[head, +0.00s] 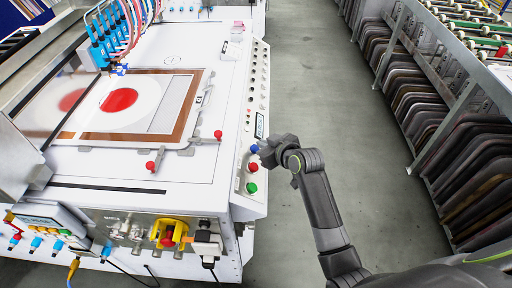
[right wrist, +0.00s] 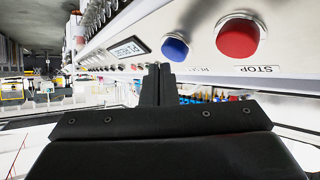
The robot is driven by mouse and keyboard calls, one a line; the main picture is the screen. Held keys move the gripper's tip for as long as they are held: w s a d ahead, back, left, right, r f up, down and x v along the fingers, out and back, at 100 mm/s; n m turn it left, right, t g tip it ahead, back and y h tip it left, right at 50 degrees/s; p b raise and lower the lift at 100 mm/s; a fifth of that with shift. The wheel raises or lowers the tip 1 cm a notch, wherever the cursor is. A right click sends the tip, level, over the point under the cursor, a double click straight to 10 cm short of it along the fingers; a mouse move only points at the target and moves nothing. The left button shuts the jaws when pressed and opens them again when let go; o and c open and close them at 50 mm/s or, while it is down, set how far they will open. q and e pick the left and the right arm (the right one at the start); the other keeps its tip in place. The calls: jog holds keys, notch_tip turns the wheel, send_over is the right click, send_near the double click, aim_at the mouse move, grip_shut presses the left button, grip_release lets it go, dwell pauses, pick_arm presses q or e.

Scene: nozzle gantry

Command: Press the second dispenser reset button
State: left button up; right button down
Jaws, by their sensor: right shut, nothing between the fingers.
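The machine's control panel (head: 257,95) carries a line of small round buttons and knobs, also in the right wrist view (right wrist: 108,35). I cannot tell which is the second dispenser reset button. Nearer are a small display (head: 259,125), a blue button (head: 254,148), a red button (head: 253,167) and a green button (head: 252,188). In the right wrist view the red button (right wrist: 238,37) is labelled STOP, beside the blue button (right wrist: 175,47). My right gripper (head: 262,152) is shut and empty, beside the blue button; contact is unclear. In the wrist view its fingertips (right wrist: 158,70) point along the panel. My left gripper is out of view.
The printing table (head: 110,165) has a framed red disc (head: 119,99) and blue dispensing nozzles (head: 115,30) above it. A yellow-and-red switch (head: 169,234) is on the machine's front. A rack of dark panels (head: 410,85) stands right. The grey floor (head: 320,80) between is clear.

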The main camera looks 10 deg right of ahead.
jog(key=shift+w+a+f, duration=0.1)
jog(key=shift+a+f, duration=0.35)
jog(key=shift+f, duration=0.2)
dwell(0.8)
jog(key=shift+r, duration=0.1)
jog(key=shift+d+r+p, duration=0.55)
jog(key=shift+r+p, duration=0.1)
jog(key=shift+p, duration=0.1)
jog(key=d+r+p, duration=0.2)
jog(key=p, duration=0.1)
jog(key=s+r+p, duration=0.1)
jog(key=r, duration=0.1)
jog(key=shift+d+r+p, duration=0.1)
jog(key=shift+d+p, duration=0.2)
jog(key=shift+d, duration=0.1)
dwell(0.5)
